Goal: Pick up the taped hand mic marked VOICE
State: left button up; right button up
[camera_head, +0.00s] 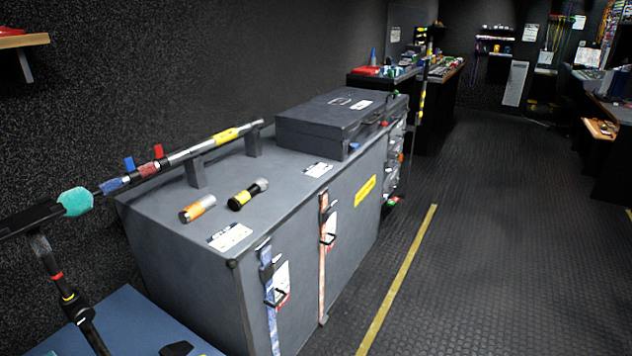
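Two short hand mics lie on top of the grey cabinet (160,222). One mic (197,208) has an orange band and a pale end. The other mic (248,194) is black with a yellow band and a silvery head at its right end. They lie side by side, apart from each other, with clear surface around them. I cannot read the word VOICE on either one. Neither of my grippers is in view.
A long boom pole (205,145) with a teal foam tip (75,202) rests on supports behind the mics. A dark case (325,125) sits at the cabinet's far end. White labels (230,237) lie near the front. The floor aisle (470,270) to the right is clear.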

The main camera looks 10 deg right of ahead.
aim_at(235, 203)
jog(key=z, duration=0.25)
jog(key=i, duration=0.85)
jog(key=u, duration=0.2)
